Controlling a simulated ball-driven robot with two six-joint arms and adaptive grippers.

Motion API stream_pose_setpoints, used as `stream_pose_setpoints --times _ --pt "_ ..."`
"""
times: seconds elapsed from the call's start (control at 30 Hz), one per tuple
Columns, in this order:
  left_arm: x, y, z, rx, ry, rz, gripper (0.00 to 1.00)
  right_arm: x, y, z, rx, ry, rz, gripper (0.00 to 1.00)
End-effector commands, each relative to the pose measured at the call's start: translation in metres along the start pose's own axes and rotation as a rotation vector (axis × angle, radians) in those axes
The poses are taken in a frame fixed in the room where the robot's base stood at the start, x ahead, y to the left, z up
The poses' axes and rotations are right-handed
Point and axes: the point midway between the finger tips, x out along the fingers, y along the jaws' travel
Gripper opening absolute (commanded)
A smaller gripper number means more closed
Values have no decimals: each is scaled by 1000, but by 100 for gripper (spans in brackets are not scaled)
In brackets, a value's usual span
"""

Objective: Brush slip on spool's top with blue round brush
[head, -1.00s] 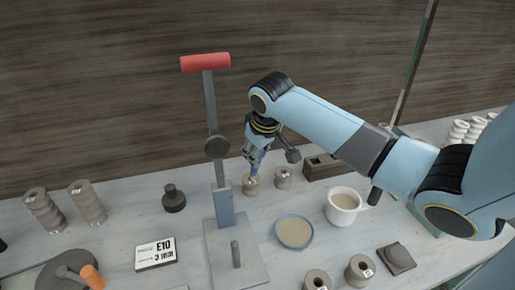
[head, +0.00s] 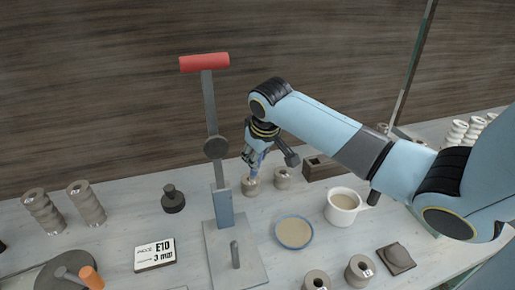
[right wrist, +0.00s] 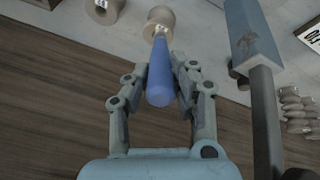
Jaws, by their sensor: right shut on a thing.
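My right gripper (head: 258,152) is over the back of the table, pointing down, and is shut on the blue brush (right wrist: 160,82). In the right wrist view the brush handle sits between the two fingers and its far end meets a clay spool (right wrist: 160,18). In the head view this spool (head: 250,187) stands upright on the table just below the gripper. The brush's tip is at the spool's top; whether it touches cannot be told. A shallow blue-rimmed dish (head: 294,246) of pale slip lies nearer the front. My left gripper is not in view.
Another spool (head: 282,178) stands close to the right. A press with a red handle (head: 204,62) rises to the left. A white cup (head: 342,220) of pale liquid, a dark box (head: 320,167) and more spools (head: 359,268) stand around. A sign (head: 155,254) lies front left.

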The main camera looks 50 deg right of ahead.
Motion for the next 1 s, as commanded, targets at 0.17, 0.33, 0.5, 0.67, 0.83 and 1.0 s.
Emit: stream_pose_setpoints --times 0.17,0.33,0.5,0.67,0.83,1.0 --pt "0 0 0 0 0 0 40 0 0 0 0 0 0 0" --pt "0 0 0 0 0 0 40 -1 0 0 0 0 0 0" --pt "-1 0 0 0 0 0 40 -5 1 -2 0 0 0 0" --pt "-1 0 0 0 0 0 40 -6 2 -2 0 0 0 0" --pt "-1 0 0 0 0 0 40 -6 10 -3 0 0 2 0" --pt "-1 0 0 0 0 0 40 -5 19 -4 0 0 1 0"
